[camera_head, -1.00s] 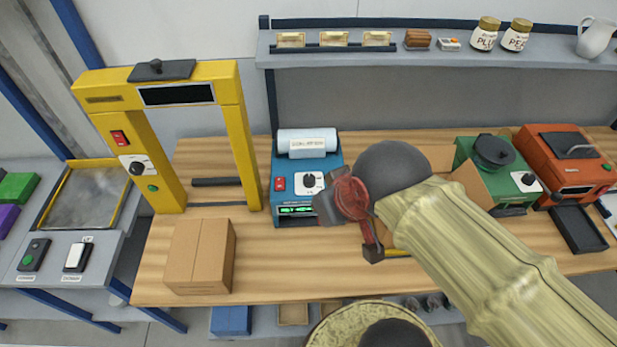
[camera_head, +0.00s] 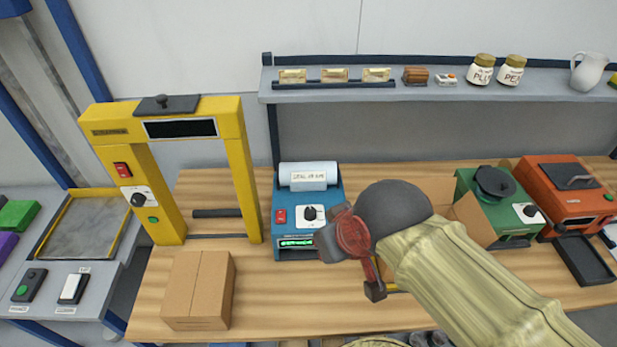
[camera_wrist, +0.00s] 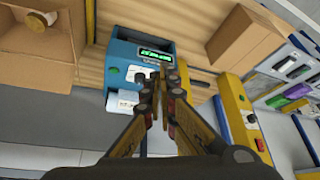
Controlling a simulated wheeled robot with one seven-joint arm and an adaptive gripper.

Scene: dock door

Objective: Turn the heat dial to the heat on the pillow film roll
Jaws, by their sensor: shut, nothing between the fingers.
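A blue machine (camera_head: 280,235) stands on the wooden bench, with a white film roll (camera_head: 307,175) on top. The roll's label carries small print that I cannot read surely. On its front are a red switch (camera_head: 281,216), a black dial (camera_head: 310,213) on a white plate and a lit green display (camera_head: 296,243). My gripper (camera_head: 345,268) is shut and empty, just right of the machine's front.
A yellow arch machine (camera_head: 239,180) with its own dial stands left. A cardboard box (camera_head: 198,290) lies in front of it. Green (camera_head: 500,205) and orange (camera_head: 568,192) machines stand right. An open carton (camera_head: 462,212) is behind my arm. A shelf (camera_head: 430,92) runs above.

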